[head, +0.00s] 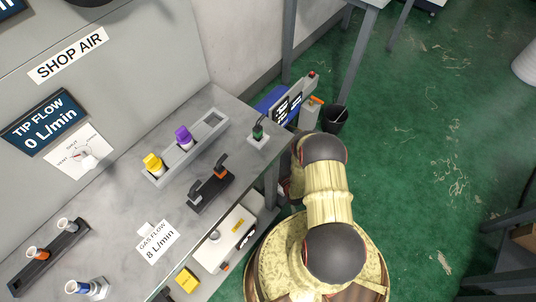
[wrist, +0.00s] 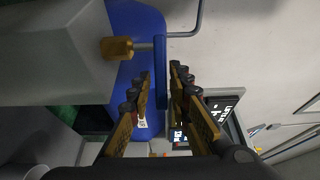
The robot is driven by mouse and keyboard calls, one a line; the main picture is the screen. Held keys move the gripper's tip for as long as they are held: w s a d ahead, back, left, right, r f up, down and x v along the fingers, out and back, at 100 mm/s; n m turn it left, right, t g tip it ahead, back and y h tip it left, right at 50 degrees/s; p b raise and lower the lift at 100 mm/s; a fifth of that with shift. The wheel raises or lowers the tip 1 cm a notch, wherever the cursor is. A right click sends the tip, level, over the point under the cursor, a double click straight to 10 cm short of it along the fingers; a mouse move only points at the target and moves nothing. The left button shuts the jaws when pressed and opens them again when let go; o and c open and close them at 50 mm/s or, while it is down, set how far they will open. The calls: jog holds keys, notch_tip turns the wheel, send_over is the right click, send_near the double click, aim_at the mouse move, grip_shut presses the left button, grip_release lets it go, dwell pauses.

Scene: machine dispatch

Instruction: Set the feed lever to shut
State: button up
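A blue bar (wrist: 160,72), which looks like the lever's handle, sits on a thin grey stem from a brass fitting (wrist: 117,47) in the wrist view. My gripper (wrist: 160,78) has its fingers apart, one on each side of the bar. A small gap seems to show on both sides, and contact is not clear. In the head view my gripper and the lever are hidden behind my arm and the table. No marking for shut is readable near the blue bar.
A blue body (wrist: 135,25) stands behind the bar, with a dark screen (wrist: 222,106) at right. In the head view, the grey table (head: 115,220) holds racks, a black lever fixture (head: 211,190) and a green-topped item (head: 258,133).

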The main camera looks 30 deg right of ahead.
jog(key=shift+o, duration=0.9)
